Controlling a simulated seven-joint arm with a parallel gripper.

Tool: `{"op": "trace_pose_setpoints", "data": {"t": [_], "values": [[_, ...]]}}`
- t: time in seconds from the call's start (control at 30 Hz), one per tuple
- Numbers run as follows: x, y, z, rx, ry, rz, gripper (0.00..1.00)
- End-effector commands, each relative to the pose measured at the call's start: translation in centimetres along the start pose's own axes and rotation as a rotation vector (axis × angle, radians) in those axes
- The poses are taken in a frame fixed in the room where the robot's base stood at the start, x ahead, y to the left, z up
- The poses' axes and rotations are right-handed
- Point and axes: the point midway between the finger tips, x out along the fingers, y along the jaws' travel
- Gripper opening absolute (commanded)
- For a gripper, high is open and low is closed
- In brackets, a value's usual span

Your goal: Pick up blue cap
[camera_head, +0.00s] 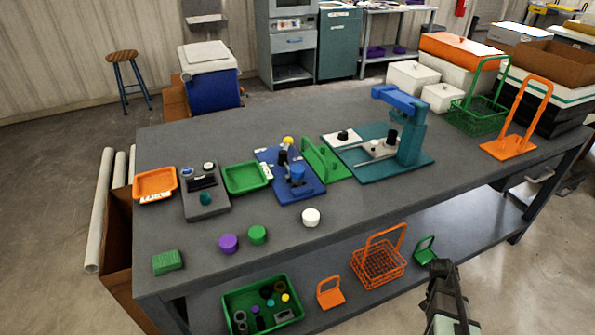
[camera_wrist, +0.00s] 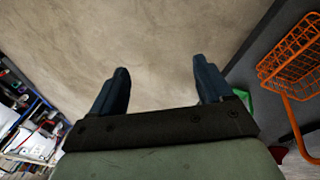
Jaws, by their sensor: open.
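A blue cap-like cylinder (camera_head: 297,172) sits upright on the blue fixture plate (camera_head: 313,189) near the middle of the bench in the head view. A yellow-topped post stands just behind it. My gripper (camera_head: 441,266) is at the lower right of the head view, in front of the bench and well apart from the blue cap. In the wrist view my gripper (camera_wrist: 161,68) has its two dark fingers spread wide with nothing between them. Bare floor shows beyond the fingers. The blue cap is not in the wrist view.
A white cap (camera_head: 311,217), a green cap (camera_head: 257,235) and a purple cap (camera_head: 228,243) stand along the front of the bench (camera_head: 370,205). A teal press (camera_head: 410,140) stands right of the blue plate. An orange wire basket (camera_head: 379,262) is on the lower shelf.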

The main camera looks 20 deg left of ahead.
Motion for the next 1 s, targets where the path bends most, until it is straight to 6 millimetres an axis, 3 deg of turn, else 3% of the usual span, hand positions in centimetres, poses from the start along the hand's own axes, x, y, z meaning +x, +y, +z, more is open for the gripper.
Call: {"op": "trace_pose_setpoints", "data": {"t": [0.03, 0.1, 0.37, 0.6, 0.83, 0.93, 1.0], "values": [[-1.2, 0.0, -2.5, 0.029, 0.038, 0.003, 0.79], [-2.8, 0.2, -5.2, 0.069, 0.086, 0.008, 0.79], [-9.9, 1.5, -14.8, 0.221, 0.266, 0.015, 0.79], [-17.9, 3.5, -22.8, 0.365, 0.432, 0.007, 0.79], [-25.9, 5.0, -28.2, 0.47, 0.562, -0.017, 0.79], [-29.4, 3.8, -29.0, 0.467, 0.589, -0.04, 0.79], [-32.0, 1.8, -28.5, 0.433, 0.589, -0.063, 0.79]]}}
